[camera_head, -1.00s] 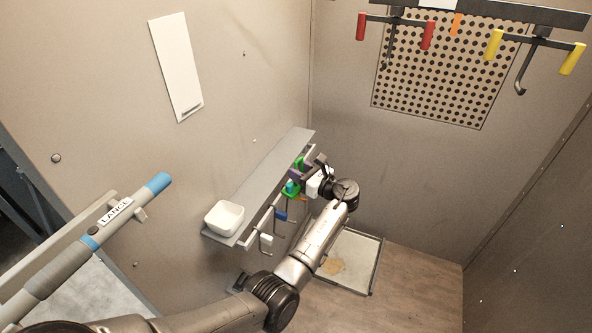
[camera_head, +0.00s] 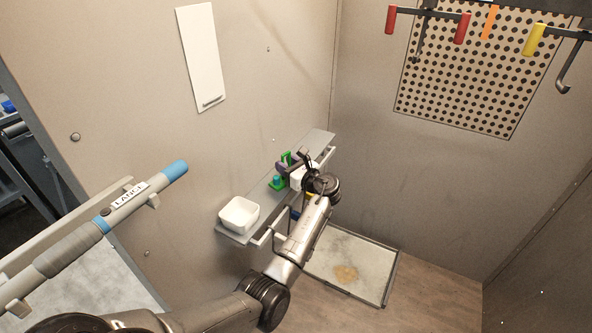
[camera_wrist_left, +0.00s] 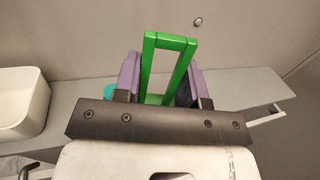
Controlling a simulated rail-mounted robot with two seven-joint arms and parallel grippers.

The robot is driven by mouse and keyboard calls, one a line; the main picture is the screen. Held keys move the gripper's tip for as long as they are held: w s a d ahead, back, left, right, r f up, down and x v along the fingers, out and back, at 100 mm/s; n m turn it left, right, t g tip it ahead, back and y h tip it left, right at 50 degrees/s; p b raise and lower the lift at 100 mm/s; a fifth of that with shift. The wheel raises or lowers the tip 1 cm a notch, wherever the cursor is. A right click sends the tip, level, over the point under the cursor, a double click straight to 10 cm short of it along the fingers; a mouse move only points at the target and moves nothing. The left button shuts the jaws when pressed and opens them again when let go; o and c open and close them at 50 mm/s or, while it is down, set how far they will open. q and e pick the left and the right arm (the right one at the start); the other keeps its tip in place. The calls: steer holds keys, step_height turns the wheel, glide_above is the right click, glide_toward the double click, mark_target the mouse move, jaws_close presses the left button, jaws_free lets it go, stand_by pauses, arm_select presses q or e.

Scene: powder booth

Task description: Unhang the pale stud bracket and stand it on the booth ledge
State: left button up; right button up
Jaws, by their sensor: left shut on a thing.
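The bracket's lower part is hidden by the gripper. My right gripper is not in view.
The white bowl (camera_head: 239,214) stands on the ledge's near end. A rail (camera_head: 262,238) with hanging items, partly hidden by my arm, runs along the ledge's front. A lance (camera_head: 100,225) is at left. Red (camera_head: 462,28) and yellow (camera_head: 534,40) handles hang top right.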

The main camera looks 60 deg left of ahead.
arm_select(q)
steer(key=a, duration=0.1)
steer(key=s+a+b, duration=0.1)
steer(key=a, duration=0.1)
steer(key=s+a+f+b, duration=0.1)
steer(key=shift+a, duration=0.15)
steer(key=shift+a+f, duration=0.1)
steer(key=shift+f, duration=1.25)
steer(key=o, duration=1.1)
steer(key=shift+c, duration=0.2)
steer(key=shift+o, duration=0.7)
steer(key=shift+f, duration=0.1)
